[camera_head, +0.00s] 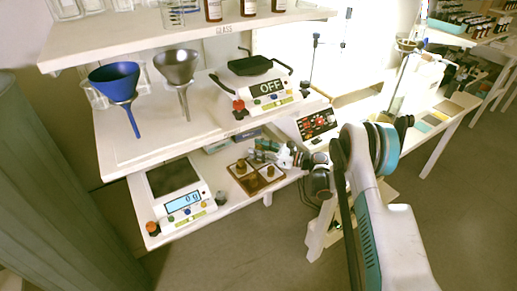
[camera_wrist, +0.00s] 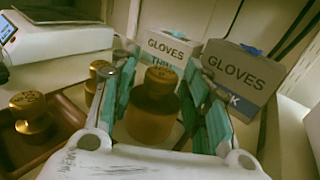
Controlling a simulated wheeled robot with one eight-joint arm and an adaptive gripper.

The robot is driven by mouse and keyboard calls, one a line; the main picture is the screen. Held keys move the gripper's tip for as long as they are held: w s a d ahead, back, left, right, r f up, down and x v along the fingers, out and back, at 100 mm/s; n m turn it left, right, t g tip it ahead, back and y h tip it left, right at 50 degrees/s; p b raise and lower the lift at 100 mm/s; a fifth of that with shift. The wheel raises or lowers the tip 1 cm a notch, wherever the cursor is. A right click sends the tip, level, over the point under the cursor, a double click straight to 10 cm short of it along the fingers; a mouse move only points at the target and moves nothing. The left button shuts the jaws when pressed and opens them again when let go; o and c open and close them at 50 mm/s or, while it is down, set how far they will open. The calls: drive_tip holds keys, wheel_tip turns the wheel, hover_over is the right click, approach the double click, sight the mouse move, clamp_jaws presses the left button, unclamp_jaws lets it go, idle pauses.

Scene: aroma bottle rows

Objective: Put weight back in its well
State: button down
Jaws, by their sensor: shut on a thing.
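In the wrist view a brass weight (camera_wrist: 153,106) sits between the teal fingers of my gripper (camera_wrist: 160,100), which is shut on it. The weight looks upright; its underside is hidden. The held weight cannot be made out there. Whether it touches the tray is unclear.
A lit scale (camera_head: 178,199) reading 0 g stands left of the tray. Two glove boxes (camera_wrist: 158,62) (camera_wrist: 240,76) stand behind my gripper.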

drive_tip(key=c, duration=0.9)
unclamp_jaws()
drive_tip(key=shift+r, duration=0.1)
drive_tip(key=shift+r, duration=0.25)
drive_tip(key=p+v, duration=0.1)
drive_tip(key=v, duration=0.2)
drive_tip(key=p+v, duration=0.1)
drive_tip(key=v, duration=0.3)
drive_tip(key=p+v, duration=0.1)
drive_tip(key=v, duration=0.3)
drive_tip(key=shift+d+r, duration=0.1)
drive_tip(key=shift+r, duration=0.25)
drive_tip(key=shift+s+d+f, duration=0.1)
drive_tip(key=shift+s+d, duration=0.1)
drive_tip(key=shift+d, duration=0.2)
